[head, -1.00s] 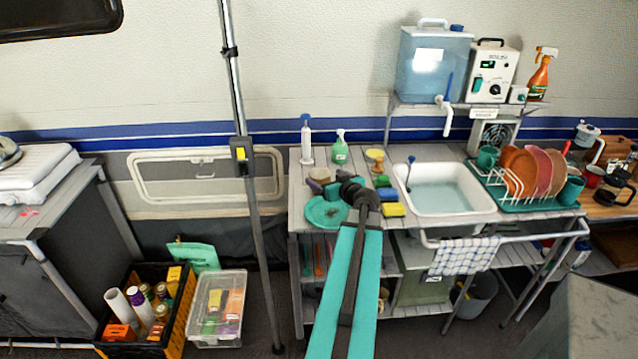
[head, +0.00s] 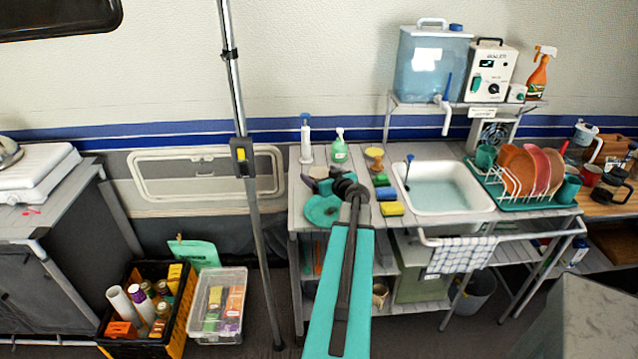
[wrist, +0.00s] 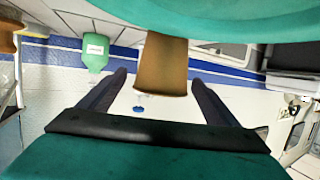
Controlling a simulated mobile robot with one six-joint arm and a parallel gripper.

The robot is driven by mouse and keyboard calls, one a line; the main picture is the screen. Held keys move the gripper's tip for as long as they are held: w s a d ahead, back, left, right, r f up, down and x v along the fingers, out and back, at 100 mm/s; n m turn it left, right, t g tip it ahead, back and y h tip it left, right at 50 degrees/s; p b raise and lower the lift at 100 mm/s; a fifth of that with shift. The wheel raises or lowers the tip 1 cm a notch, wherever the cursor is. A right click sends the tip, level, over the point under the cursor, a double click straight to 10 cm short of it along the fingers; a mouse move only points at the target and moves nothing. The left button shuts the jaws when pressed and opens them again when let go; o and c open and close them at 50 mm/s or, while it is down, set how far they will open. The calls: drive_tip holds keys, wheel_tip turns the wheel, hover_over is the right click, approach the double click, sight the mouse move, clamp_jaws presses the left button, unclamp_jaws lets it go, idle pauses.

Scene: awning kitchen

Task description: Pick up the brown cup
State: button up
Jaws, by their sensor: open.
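The brown cup (wrist: 161,66) shows in the wrist view, which looks upside down, between the two dark fingers of my gripper (wrist: 159,77). There is space on both sides of the cup, and the fingers do not visibly touch it. In the head view the brown cup (head: 319,171) is a small patch on the counter, mostly hidden by my gripper (head: 316,184). The gripper is open and empty, low over the counter's left part.
A teal plate (head: 322,211) lies close below my gripper and fills the top of the wrist view. A green soap bottle (head: 340,148), a tan brush (head: 375,158) and sponges (head: 391,208) stand nearby. The sink (head: 444,188) is to the right.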

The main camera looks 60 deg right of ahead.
sight(315, 169)
drive_tip(key=shift+w+d+p, duration=0.3)
drive_tip(key=shift+w+p, duration=0.15)
drive_tip(key=shift+w, duration=0.1)
drive_tip(key=shift+w+d+p, duration=0.3)
drive_tip(key=shift+w+p, duration=0.1)
drive_tip(key=shift+w, duration=0.1)
drive_tip(key=shift+p+x, duration=0.45)
drive_tip(key=shift+x, duration=0.6)
drive_tip(key=shift+f, duration=0.15)
drive_tip(key=c, duration=1.2)
drive_tip(key=shift+r, duration=0.2)
drive_tip(key=shift+r+b, duration=1.05)
drive_tip(key=shift+r, duration=0.55)
drive_tip(key=shift+s+a+r+b, duration=0.35)
drive_tip(key=shift+s+b, duration=0.6)
drive_tip(key=shift+s, duration=1.7)
drive_tip(key=shift+s+a+r+b, duration=0.1)
drive_tip(key=shift+s+a+b, duration=0.65)
drive_tip(key=shift+s, duration=1.9)
drive_tip(key=shift+s+a+r+b, duration=0.1)
drive_tip(key=shift+s+r+b, duration=0.15)
drive_tip(key=shift+s+b, duration=1.7)
drive_tip(key=shift+s+p, duration=0.65)
drive_tip(key=shift+p, duration=0.2)
